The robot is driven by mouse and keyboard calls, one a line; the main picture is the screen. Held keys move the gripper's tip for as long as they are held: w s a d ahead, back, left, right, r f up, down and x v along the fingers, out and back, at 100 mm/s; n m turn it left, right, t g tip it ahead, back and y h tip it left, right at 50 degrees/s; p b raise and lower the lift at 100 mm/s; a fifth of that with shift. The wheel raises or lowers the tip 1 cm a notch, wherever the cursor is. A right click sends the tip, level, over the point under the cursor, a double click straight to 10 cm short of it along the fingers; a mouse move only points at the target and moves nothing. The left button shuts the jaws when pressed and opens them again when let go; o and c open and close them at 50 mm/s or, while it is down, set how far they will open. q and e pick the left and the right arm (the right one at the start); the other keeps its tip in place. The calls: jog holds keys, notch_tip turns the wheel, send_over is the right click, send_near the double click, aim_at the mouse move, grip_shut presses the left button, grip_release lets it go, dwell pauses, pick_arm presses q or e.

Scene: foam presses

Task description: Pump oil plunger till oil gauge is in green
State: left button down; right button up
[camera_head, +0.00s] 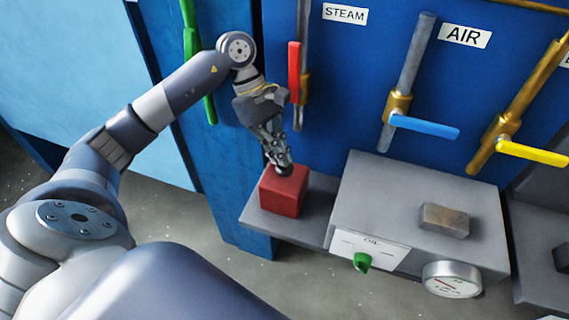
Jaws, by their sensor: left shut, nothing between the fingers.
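My left gripper (283,170) is shut and empty. It points down, with its fingertips at the top of a red block (284,197); I cannot tell whether they press on it. The red block sits on a grey ledge (262,222) beside a grey box. The box (372,205) has a white OIL label (370,247) on its front, with a green knob (361,262) below the lettering. A round gauge (452,281) is at the box's front right; its needle and colours are too small to read surely. I cannot tell for sure which part is the oil plunger. My right gripper is not in view.
A brownish block (444,219) is on top of the box. On the blue panel behind are pipes with a red handle (294,72), a blue handle (424,126) and a yellow handle (532,151). A green handle (190,32) is behind my left arm. Bare floor lies in front.

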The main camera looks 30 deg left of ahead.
pick_arm(q)
notch_tip(320, 180, down, 2)
jog(key=shift+b, duration=0.45)
jog(key=shift+r+p, duration=0.25)
jog(key=shift+p, duration=0.05)
jog(key=shift+w+a+r+b, duration=0.1)
jog(key=shift+a+r+b, duration=0.15)
jog(key=shift+a, duration=0.45)
jog(key=shift+w+a+r+b, duration=0.15)
jog(key=shift+a+b, duration=0.2)
jog(key=shift+a, duration=0.35)
jog(key=shift+s+a, duration=0.1)
jog(key=shift+a, duration=0.05)
jog(key=shift+r, duration=0.2)
notch_tip(320, 180, up, 10)
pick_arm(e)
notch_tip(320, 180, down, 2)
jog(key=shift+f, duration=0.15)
pick_arm(q)
jog(key=shift+f, duration=0.1)
